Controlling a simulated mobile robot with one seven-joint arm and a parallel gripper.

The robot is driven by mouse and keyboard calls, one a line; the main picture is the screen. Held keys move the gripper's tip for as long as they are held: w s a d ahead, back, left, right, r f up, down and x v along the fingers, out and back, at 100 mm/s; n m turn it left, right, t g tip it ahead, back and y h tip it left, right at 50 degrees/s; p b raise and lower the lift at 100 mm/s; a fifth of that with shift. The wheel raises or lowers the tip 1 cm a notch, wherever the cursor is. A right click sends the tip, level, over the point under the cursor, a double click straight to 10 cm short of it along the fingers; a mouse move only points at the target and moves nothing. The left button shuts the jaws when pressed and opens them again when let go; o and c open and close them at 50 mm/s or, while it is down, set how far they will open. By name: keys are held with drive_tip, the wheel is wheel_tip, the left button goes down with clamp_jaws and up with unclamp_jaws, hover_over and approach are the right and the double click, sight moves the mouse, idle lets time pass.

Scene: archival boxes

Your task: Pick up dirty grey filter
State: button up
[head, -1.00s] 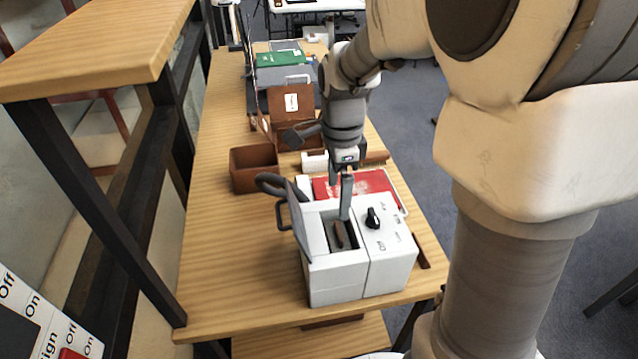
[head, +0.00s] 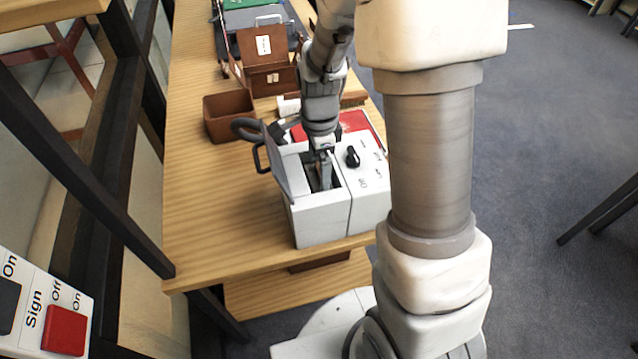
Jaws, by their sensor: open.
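A white box-shaped machine (head: 318,222) stands at the near end of the wooden table, with a black knob (head: 352,157) on its right half. The grey lid (head: 284,165) on its left side stands open. My gripper (head: 322,182) points down into the open compartment of the machine, its fingers partly below the rim. The gripper is open. I cannot make out the dirty grey filter, as my gripper and the compartment walls hide the inside. I cannot tell whether the fingers touch anything in there.
A brown open box (head: 230,117) stands behind the machine to the left, near a dark hose (head: 249,129). A red flat item (head: 356,121) lies behind the machine. A brown case (head: 265,60) stands farther back. The left strip of the table (head: 200,200) is clear.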

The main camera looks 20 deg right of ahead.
clamp_jaws()
idle(0.4)
drive_tip(key=shift+r, duration=0.1)
